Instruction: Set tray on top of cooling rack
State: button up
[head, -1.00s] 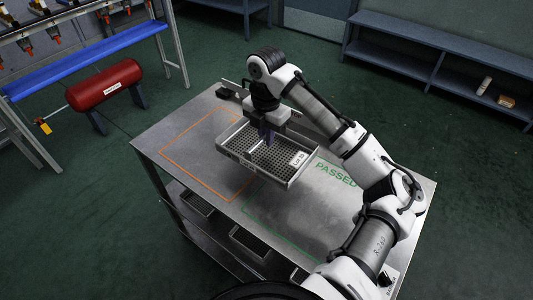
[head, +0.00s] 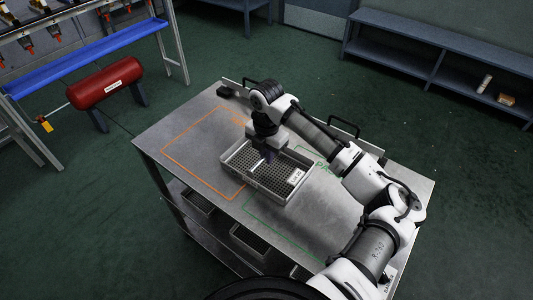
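A grey rectangular tray (head: 266,187) with a perforated floor and a white label is over the metal top of a wheeled-looking rack (head: 310,215). It lies low between the orange outline and the green outline, overlapping the edges of both. I cannot tell whether it touches the top. My gripper (head: 269,155) points down into the middle of the tray and appears shut on it; the fingertips and the exact grip are partly hidden. My arm reaches in from the right and covers part of the green area and its lettering.
The orange outline (head: 187,140) encloses bare top on the left. Trays (head: 248,240) sit on the lower shelf. A black handle (head: 343,127) stands at the far edge. A red tank (head: 104,83) and blue bench (head: 90,52) are left; a shelf (head: 440,60) is far right.

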jog(key=o, duration=0.4)
jog(key=shift+o, duration=0.2)
notch_tip(320, 180, up, 12)
jog(key=b, duration=0.2)
jog(key=shift+r, duration=0.15)
